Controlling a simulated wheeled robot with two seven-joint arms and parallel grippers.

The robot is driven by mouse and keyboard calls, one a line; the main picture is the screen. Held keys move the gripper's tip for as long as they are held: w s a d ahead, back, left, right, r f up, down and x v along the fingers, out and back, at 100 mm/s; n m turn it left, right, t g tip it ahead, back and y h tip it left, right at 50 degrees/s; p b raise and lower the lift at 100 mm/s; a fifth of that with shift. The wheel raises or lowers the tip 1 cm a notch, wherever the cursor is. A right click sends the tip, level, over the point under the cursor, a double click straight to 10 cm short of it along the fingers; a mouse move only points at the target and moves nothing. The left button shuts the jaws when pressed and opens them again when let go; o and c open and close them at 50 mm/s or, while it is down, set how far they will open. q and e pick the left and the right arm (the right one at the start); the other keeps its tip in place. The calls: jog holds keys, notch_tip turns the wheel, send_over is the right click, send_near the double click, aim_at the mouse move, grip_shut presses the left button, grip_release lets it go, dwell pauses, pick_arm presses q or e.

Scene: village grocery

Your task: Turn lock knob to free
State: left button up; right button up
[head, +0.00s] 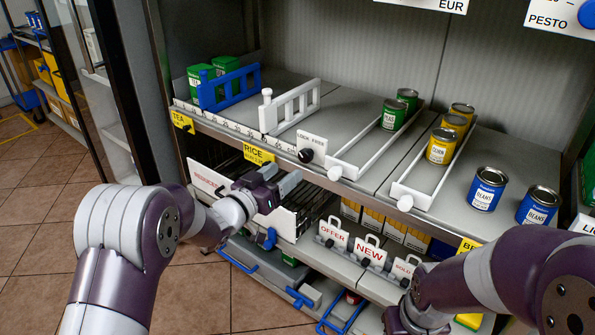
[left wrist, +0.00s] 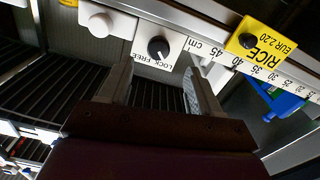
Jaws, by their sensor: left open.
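The lock knob (head: 305,155) is a small black dial on a white plate (head: 313,142) marked LOCK FREE, at the shelf's front edge beside the white divider gate (head: 290,107). In the left wrist view the knob (left wrist: 158,47) shows upside down with a pale pointer mark; which word it points to I cannot tell. My left gripper (head: 287,183) is below and slightly left of the knob in the head view. In the wrist view its two fingers (left wrist: 158,80) are apart, with the knob beyond the gap between them, not held. My right arm shows at lower right; its gripper is out of frame.
A yellow RICE tag (head: 258,154) and a centimetre scale (head: 235,128) run along the shelf edge left of the knob. A blue gate (head: 229,88) stands near green tins. White can racks hold green and yellow cans. A lower shelf with OFFER and NEW signs (head: 370,251) lies below.

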aim_at(303, 159)
pick_arm(q)
jog(key=b+x, duration=0.1)
jog(key=x, duration=0.4)
jog(key=shift+w+d, duration=0.25)
jog(key=shift+d, duration=0.1)
jog(key=shift+w+d, duration=0.3)
jog(key=shift+w, duration=0.2)
jog(key=c, duration=1)
jog(key=shift+c, duration=0.2)
